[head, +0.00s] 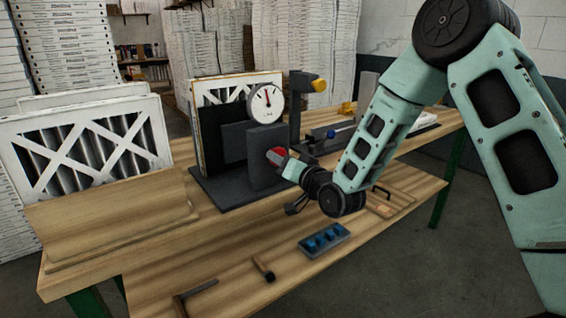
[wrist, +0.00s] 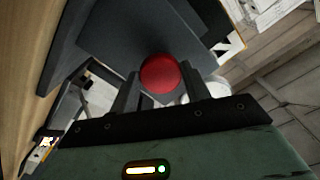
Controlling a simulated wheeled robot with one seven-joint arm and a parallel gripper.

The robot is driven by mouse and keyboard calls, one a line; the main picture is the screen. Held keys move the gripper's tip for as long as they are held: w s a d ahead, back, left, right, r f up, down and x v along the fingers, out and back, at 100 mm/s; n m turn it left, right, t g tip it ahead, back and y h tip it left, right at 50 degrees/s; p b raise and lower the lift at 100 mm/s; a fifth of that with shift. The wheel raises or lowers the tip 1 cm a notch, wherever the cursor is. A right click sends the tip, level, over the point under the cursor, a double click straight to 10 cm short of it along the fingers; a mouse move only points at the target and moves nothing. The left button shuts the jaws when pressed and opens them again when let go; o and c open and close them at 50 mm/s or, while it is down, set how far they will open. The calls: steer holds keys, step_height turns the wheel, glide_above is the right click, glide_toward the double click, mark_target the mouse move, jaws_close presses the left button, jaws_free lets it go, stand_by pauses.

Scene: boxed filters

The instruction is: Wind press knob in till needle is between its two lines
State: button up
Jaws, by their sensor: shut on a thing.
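The press (head: 268,150) is a dark grey block on a flat base on the bench, with a panel and a filter standing behind it. Its red knob (head: 277,155) is on the side facing my arm. The round white gauge (head: 266,103) sits on top of the press. Its red needle points nearly straight up; its two lines are too small to make out. My gripper (head: 284,163) is at the knob and shut on it. In the wrist view the red knob (wrist: 160,73) sits between the two dark fingers, which partly hide its sides.
White-framed filters (head: 85,140) stand at the left of the wooden bench (head: 120,225). A blue-filled tray (head: 324,240) and hand tools lie on the front board. A dark post with a yellow top (head: 318,85) stands behind the press.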

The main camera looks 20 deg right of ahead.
steer(key=o, duration=1)
steer(key=shift+s, duration=0.15)
steer(key=shift+p+v, duration=6.45)
steer(key=shift+v, duration=2.15)
